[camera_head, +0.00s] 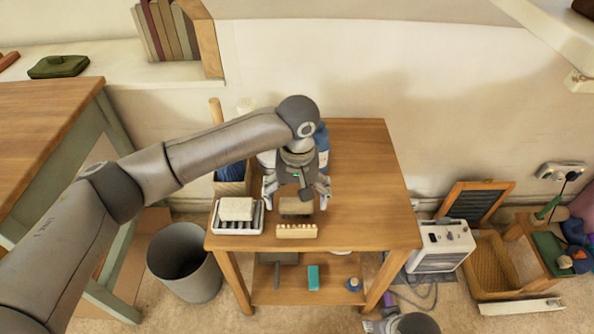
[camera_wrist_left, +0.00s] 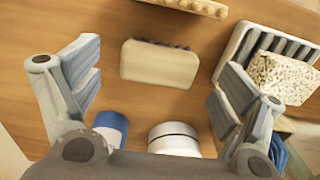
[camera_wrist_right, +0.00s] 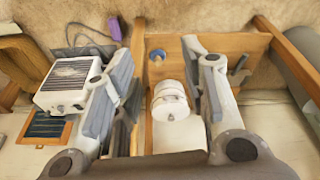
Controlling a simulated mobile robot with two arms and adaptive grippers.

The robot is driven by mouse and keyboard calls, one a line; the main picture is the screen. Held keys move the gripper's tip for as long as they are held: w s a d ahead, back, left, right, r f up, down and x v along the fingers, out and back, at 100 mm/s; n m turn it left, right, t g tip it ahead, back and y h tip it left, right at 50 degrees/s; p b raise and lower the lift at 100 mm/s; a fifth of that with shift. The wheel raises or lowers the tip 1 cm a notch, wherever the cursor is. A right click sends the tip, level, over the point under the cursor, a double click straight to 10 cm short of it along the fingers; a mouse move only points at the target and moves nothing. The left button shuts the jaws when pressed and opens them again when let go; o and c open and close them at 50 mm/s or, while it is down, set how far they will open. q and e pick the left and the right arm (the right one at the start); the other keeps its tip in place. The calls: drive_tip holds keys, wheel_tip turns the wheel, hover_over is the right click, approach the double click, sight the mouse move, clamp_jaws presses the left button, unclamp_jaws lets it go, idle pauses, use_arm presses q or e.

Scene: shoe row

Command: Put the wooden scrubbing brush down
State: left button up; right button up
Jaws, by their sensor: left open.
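The wooden scrubbing brush (camera_head: 296,207), a pale block with dark bristles, lies on the wooden table below my left gripper (camera_head: 297,192). It also shows in the left wrist view (camera_wrist_left: 158,64), lying in line with the gap between the fingers. My left gripper (camera_wrist_left: 155,95) is open, with visible space between the brush and each finger.
A ridged pale block (camera_head: 297,231) lies at the table's (camera_head: 375,215) front edge. A white rack (camera_head: 238,230) with a speckled block (camera_head: 237,208) is to the left. A bin (camera_head: 185,262) and heater (camera_head: 441,245) stand on the floor. The table's right side is clear.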

sight(297, 205)
use_arm(q)
wheel_tip(297, 205, up, 9)
drive_tip(key=p, duration=0.1)
drive_tip(key=shift+p, duration=0.4)
use_arm(e)
wheel_tip(297, 205, down, 7)
drive_tip(key=s, duration=0.1)
drive_tip(key=shift+s+f, duration=0.15)
drive_tip(key=shift+f, duration=0.05)
use_arm(q)
drive_tip(key=shift+d, duration=0.1)
